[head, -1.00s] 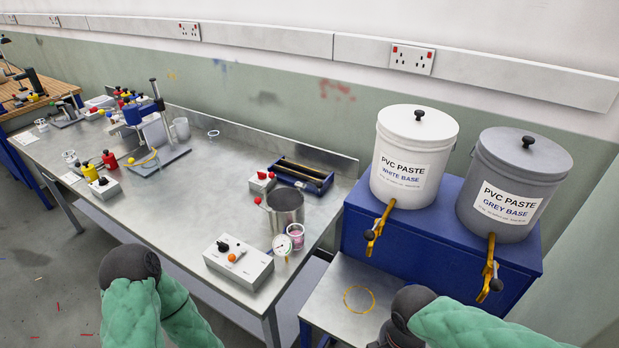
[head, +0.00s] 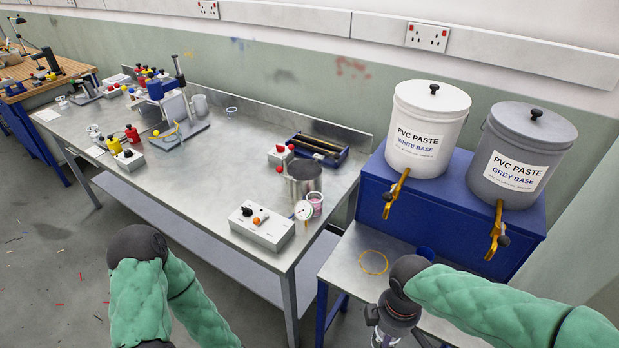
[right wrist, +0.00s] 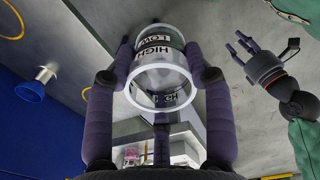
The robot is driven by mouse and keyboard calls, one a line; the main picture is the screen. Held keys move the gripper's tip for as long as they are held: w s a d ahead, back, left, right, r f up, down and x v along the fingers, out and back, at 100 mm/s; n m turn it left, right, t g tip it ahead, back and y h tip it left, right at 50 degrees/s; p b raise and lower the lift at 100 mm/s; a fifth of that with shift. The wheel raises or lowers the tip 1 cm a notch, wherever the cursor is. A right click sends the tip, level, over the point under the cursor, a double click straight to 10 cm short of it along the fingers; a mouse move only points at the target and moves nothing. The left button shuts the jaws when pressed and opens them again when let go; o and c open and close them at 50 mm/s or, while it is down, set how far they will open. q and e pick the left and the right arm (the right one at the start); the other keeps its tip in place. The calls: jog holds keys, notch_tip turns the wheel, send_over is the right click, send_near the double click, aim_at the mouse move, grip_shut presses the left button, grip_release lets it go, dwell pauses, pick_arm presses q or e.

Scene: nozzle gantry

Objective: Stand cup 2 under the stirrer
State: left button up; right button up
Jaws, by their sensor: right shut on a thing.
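My right gripper (right wrist: 162,78) is shut on a clear cup (right wrist: 165,72) with a black and white HIGH/LOW label; no cup number is readable. In the head view this gripper (head: 395,320) is at the bottom edge, in front of the small steel table, with the held cup partly cut off. My left gripper (right wrist: 265,55) shows in the right wrist view, open and empty. In the head view its fingers are out of frame. A blue stand with an upright post (head: 180,85) is on the far left of the long bench; I cannot tell whether it is the stirrer.
A steel pot (head: 303,180), a pink-filled cup (head: 315,203), a dial gauge (head: 303,211) and a control box (head: 262,228) crowd the bench's near right end. The small table has a yellow ring (head: 373,262) and a blue cup-like thing (head: 425,253).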

jog(key=shift+w+f+m, duration=0.2)
jog(key=shift+w+m, duration=0.2)
jog(key=shift+w, duration=0.1)
jog(key=w+f+m, duration=0.9)
jog(key=w+m, duration=0.2)
jog(key=w, duration=0.2)
jog(key=shift+w+d+f+m, duration=0.25)
jog(key=shift+d+f+m, duration=0.15)
jog(key=shift+d, duration=0.05)
